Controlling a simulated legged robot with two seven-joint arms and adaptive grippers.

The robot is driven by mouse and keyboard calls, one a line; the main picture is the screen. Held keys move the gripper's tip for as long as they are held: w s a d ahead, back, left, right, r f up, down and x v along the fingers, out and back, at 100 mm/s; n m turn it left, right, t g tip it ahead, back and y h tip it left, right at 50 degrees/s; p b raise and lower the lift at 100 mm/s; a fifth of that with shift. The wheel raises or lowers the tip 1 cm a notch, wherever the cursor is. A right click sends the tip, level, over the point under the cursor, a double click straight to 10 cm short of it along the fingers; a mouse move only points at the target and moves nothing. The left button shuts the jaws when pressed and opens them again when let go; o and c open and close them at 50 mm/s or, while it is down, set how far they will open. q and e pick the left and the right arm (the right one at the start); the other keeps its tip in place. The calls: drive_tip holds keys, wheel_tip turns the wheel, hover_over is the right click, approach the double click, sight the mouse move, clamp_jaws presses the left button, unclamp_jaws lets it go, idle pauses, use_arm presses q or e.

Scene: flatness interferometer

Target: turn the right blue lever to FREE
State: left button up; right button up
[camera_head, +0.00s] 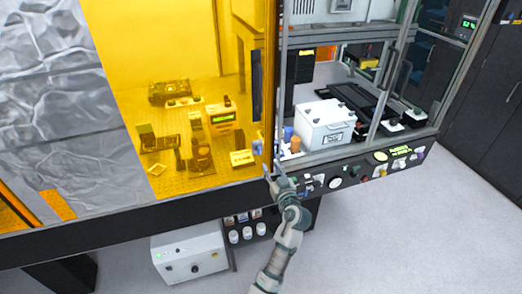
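My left gripper (273,176) reaches up from the bottom middle to the front edge of the machine, beside the lower end of the amber door's frame. Its fingers look spread apart, with nothing seen between them. A small light-blue part (258,147) sits on the amber door's edge, just above and left of the gripper. I cannot tell whether it is a lever, and no FREE marking is readable. A small purple-blue knob (420,155) is at the right end of the front control panel (345,182), well away from the gripper. My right gripper is not in view.
A white box (325,125) stands in the open bay, with blue and orange cylinders at its left. The amber window (175,60) covers the left bay. A grey unit (190,255) and white bottles (247,235) are below. The floor at lower right is clear.

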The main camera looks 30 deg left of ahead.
sight(259, 148)
use_arm(q)
drive_tip(key=x, duration=0.3)
drive_tip(key=p+x, duration=0.1)
drive_tip(key=x, duration=0.3)
drive_tip(key=s+a+x, duration=0.1)
drive_tip(key=x, duration=0.3)
drive_tip(key=shift+f, duration=0.25)
drive_tip(key=shift+w+a, duration=0.1)
drive_tip(key=shift+a, duration=0.2)
drive_tip(key=shift+d, duration=0.15)
drive_tip(key=shift+w+d+r, duration=0.1)
drive_tip(key=shift+d+r, duration=0.05)
drive_tip(key=shift+d, duration=0.75)
drive_tip(key=shift+c, duration=0.9)
drive_tip(key=shift+d+r, duration=0.1)
drive_tip(key=shift+r, duration=0.05)
drive_tip(key=c, duration=0.4)
clamp_jaws()
drive_tip(key=shift+s+a, duration=0.25)
drive_tip(key=shift+a, duration=0.25)
drive_tip(key=shift+w+d, duration=0.1)
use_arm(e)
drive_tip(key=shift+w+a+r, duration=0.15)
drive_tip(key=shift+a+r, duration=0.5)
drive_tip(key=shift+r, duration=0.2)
